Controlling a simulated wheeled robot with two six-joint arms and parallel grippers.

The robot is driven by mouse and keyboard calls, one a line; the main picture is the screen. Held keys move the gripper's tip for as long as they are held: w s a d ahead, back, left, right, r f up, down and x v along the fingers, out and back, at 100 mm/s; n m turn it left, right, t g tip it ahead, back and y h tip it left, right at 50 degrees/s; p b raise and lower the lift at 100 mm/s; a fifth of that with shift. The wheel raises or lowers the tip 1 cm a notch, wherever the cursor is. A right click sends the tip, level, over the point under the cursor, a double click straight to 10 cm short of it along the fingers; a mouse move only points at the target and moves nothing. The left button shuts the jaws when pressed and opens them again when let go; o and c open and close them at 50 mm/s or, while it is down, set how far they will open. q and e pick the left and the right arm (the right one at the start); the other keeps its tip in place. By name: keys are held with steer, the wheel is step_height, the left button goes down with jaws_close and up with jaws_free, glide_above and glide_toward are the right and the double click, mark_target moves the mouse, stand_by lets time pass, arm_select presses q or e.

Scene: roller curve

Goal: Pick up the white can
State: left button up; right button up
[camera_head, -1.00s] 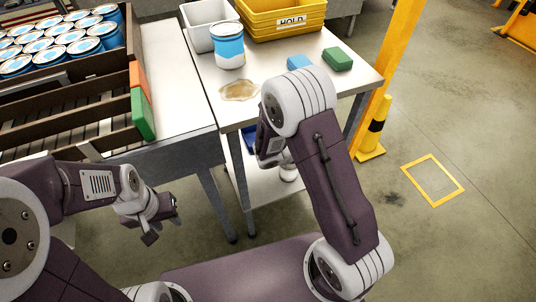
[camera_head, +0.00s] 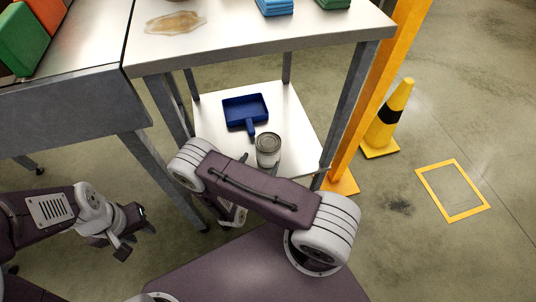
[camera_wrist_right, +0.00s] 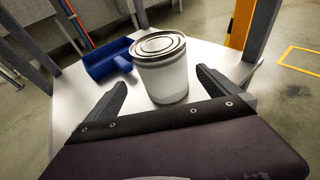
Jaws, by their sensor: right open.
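The white can (camera_head: 268,146) with a grey metal lid stands upright on the lower shelf (camera_head: 215,110) of the metal table. In the right wrist view the can (camera_wrist_right: 161,75) stands just beyond and between the two dark fingers of my right gripper (camera_wrist_right: 160,92). The fingers are spread apart and hold nothing. In the head view my right arm's links cover most of that gripper. My left gripper (camera_head: 134,236) hangs at the lower left, away from the can, with no object visible in it; its jaw gap is unclear.
A blue dustpan (camera_head: 246,110) lies on the shelf just behind the can; it also shows in the wrist view (camera_wrist_right: 108,60). Table legs (camera_head: 350,110) frame the shelf. The table top (camera_head: 240,45) is above it. A yellow post (camera_head: 375,110) and cone (camera_head: 390,117) stand at right.

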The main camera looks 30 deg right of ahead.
mark_target(268, 143)
steer(key=b+x, duration=0.3)
steer(key=x, duration=0.6)
steer(key=shift+s+d, duration=0.15)
steer(key=shift+d, duration=0.05)
steer(key=shift+r, duration=0.1)
steer(key=c, duration=1.4)
step_height(268, 143, up, 5)
steer(key=shift+f+p, duration=0.2)
steer(key=shift+p, duration=1.05)
steer(key=shift+c, duration=0.2)
steer(key=s+a+r+p, duration=0.1)
steer(key=s+r+p, duration=0.2)
steer(key=s+r, duration=0.3)
steer(key=s, duration=0.5)
steer(key=shift+s+r, duration=0.2)
steer(key=shift+s, duration=0.15)
steer(key=shift+a, duration=0.1)
steer(key=w+a+r, duration=0.5)
steer(key=a+r, duration=0.5)
steer(key=r, duration=0.1)
step_height(268, 143, up, 14)
steer(key=s+d+m+g+h+p, duration=0.1)
steer(key=s+p, duration=0.1)
steer(key=p, duration=1.8)
steer(key=shift+f, duration=0.15)
